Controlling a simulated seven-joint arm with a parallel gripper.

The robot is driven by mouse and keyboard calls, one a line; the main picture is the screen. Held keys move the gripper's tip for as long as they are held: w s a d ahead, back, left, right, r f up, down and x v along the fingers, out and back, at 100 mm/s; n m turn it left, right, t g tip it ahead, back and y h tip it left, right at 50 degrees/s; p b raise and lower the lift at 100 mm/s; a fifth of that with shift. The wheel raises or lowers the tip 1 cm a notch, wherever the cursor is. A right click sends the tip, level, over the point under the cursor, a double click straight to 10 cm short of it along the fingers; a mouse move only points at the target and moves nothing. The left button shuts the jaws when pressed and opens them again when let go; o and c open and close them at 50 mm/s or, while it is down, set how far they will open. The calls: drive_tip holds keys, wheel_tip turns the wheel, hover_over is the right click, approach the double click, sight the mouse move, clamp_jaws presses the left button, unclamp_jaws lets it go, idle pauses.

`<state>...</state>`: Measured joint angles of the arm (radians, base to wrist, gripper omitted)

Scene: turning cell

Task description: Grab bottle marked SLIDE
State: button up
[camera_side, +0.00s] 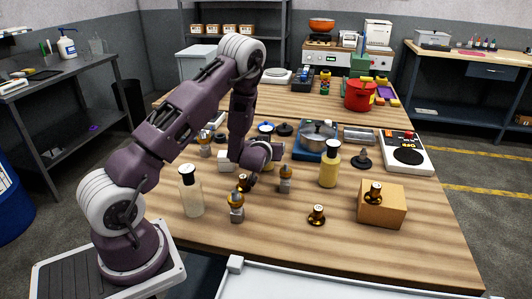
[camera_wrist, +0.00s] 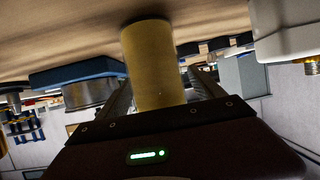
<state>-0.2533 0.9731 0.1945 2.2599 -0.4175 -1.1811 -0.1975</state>
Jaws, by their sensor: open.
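No marking SLIDE can be read in either view. In the side view a yellow bottle with a black cap (camera_side: 328,172) stands upright right of my gripper (camera_side: 268,153). A cream bottle with a black cap (camera_side: 191,196) stands at the left front. My gripper is low over the middle of the table, partly hiding what is behind it. In the wrist view a plain yellow cylinder (camera_wrist: 152,58) shows between the open fingers of my gripper (camera_wrist: 163,82). I cannot tell whether they touch it, or which bottle it is.
A metal pot on a blue base (camera_side: 317,137) stands behind the yellow bottle. A white scale-like device (camera_side: 404,155) is at the right. A red pot (camera_side: 360,95) is farther back. The front right wood is clear.

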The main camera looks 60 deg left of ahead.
clamp_jaws()
drive_tip(key=shift+r, duration=0.1)
